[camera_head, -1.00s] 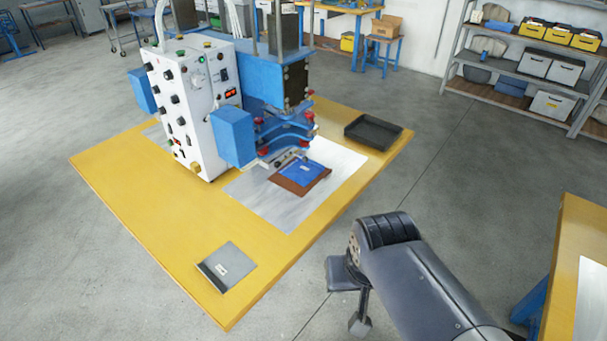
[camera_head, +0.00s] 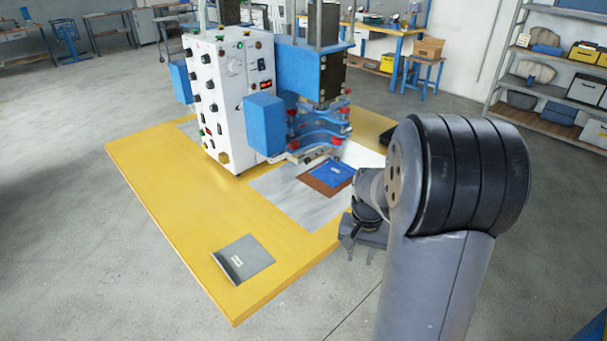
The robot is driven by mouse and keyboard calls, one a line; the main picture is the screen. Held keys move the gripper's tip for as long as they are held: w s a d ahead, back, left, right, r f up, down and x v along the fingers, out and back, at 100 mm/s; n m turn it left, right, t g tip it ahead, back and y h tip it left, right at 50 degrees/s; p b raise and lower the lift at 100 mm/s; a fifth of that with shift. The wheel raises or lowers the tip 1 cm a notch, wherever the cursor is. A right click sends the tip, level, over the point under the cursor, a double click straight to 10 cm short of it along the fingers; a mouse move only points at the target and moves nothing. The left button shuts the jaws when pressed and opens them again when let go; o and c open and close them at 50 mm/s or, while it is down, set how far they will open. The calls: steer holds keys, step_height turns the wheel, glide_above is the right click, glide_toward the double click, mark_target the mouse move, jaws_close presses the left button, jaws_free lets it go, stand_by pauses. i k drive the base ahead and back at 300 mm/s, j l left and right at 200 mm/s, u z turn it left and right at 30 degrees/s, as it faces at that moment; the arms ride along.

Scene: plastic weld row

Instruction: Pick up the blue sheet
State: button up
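The blue sheet (camera_head: 332,173) lies flat on a brown sheet (camera_head: 316,187) with a small pale label on it. Both lie on a pale metal plate (camera_head: 290,203) on the yellow table, by the front of the welding machine (camera_head: 310,75). My gripper (camera_head: 359,252) hangs to the right of the plate and nearer the camera, apart from the blue sheet. Its two fingers point down with a gap between them, and nothing shows in it. My arm partly hides the gripper and the right of the table.
The machine's white control box (camera_head: 222,95) and blue housings stand behind. A dark tray (camera_head: 394,134) is mostly hidden by my arm. Shelves (camera_head: 555,95) stand at the back right.

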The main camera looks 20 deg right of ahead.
mark_target(332, 173)
steer(key=i+l+u, duration=0.15)
steer(key=l+u, duration=0.25)
steer(key=i+l+u, duration=0.1)
steer(key=l+u, duration=0.2)
steer(key=u, duration=0.15)
steer(key=l+u, duration=0.8)
steer(key=l, duration=0.4)
steer(key=k+l+u, duration=0.15)
steer(key=l, duration=0.25)
steer(key=k+l, duration=0.1)
steer(key=l, duration=0.3)
steer(key=l+u, duration=0.1)
steer(key=l, duration=0.3)
steer(key=k+l+u, duration=0.1)
steer(key=l, duration=0.3)
steer(key=k+l, duration=0.2)
steer(key=l, duration=0.2)
steer(key=i+l, duration=0.15)
steer(key=l, duration=0.25)
steer(key=i+l, duration=0.15)
steer(key=l, duration=0.2)
